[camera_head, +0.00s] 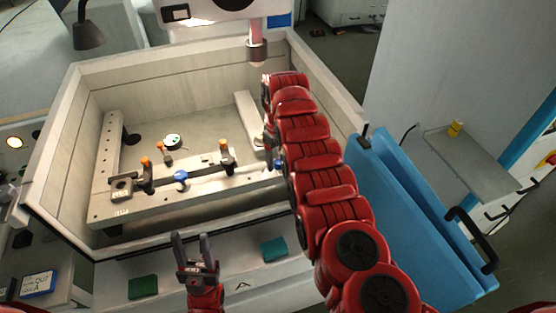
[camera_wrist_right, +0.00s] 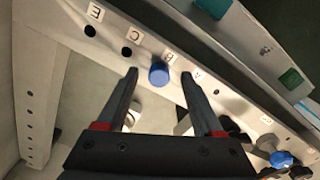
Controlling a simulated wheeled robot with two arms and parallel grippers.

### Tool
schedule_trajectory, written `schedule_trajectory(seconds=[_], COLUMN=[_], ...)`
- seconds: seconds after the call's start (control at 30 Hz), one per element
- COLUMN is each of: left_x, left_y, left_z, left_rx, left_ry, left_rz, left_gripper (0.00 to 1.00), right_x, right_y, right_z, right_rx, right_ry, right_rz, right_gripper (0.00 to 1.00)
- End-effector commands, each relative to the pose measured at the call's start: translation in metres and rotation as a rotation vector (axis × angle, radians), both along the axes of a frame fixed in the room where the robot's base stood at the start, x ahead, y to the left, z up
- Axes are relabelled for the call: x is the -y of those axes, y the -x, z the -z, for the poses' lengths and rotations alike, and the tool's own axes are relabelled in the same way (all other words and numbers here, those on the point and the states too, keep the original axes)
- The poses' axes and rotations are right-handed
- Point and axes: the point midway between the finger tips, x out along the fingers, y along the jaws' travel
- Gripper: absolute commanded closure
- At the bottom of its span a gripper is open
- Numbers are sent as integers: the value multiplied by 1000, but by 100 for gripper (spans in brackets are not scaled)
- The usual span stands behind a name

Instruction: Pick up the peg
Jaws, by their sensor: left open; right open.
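A blue round-topped peg (camera_wrist_right: 159,74) stands at the pale rail with lettered labels in the right wrist view. It shows between the two fingertips of my right gripper (camera_wrist_right: 160,76), with space on both sides. A blue bit, likely the same peg, shows beside my arm in the head view (camera_head: 277,165). My right gripper is open and reaches down into the tank; in the head view my red arm mostly hides it. My left gripper (camera_head: 191,238) is open and empty, in front of the tank's near wall.
The tank (camera_head: 75,150) has raised walls around the work. A clamp bar with a blue knob (camera_head: 181,177) and orange-topped posts (camera_head: 226,146) stands left of my right gripper. A machine head (camera_head: 257,50) hangs above. Blue panels (camera_head: 400,200) stand at right.

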Motion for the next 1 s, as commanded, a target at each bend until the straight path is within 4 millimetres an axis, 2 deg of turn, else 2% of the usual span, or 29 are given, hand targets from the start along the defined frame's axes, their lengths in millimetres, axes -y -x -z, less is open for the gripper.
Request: schedule_trajectory(seconds=[0.23, 0.6, 1.0], left_x=[0, 0, 0], left_y=[0, 0, 0], left_z=[-1, -1, -2], left_rx=[0, 0, 0], left_ry=[0, 0, 0], left_rz=[0, 0, 0], left_gripper=[50, 50, 50], right_x=[0, 0, 0], right_y=[0, 0, 0], right_z=[5, 5, 3], right_rx=[2, 3, 2], right_ry=[-1, -1, -1], right_rz=[0, 0, 0], right_gripper=[32, 98, 100])
